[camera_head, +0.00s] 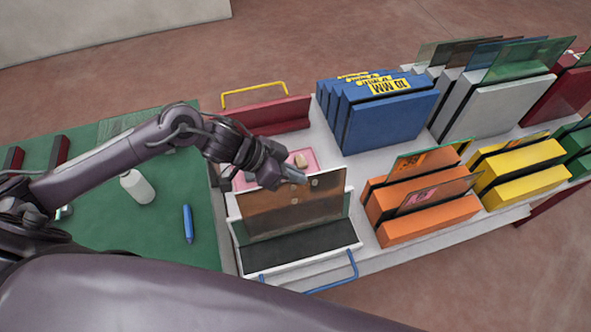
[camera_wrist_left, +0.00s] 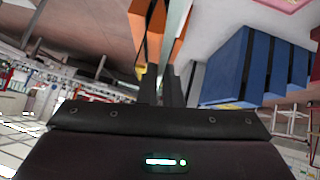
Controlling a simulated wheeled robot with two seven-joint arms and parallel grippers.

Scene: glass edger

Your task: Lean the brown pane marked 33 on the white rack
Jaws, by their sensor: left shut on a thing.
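The brown see-through pane (camera_head: 275,212) stands nearly upright over the white rack (camera_head: 354,246), which has a black bed and a blue handle. My left gripper (camera_head: 303,180) is shut on the pane near its upper edge. In the left wrist view, the fingers (camera_wrist_left: 163,82) close on a thin pane seen edge-on. A greenish clear strip shows along the pane's lower and right edges; I cannot tell whether it is another pane. I cannot read a 33 on the held pane, nor tell if its bottom edge touches the rack. My right gripper is out of view.
A red rack (camera_head: 272,117) with a yellow handle stands behind, near a pink mat (camera_head: 311,158). Orange (camera_head: 430,222), yellow (camera_head: 523,180), blue (camera_head: 390,125) and white (camera_head: 485,108) slotted blocks stand rightward, several holding panes. A white bottle (camera_head: 138,188) and blue pen (camera_head: 188,223) are left.

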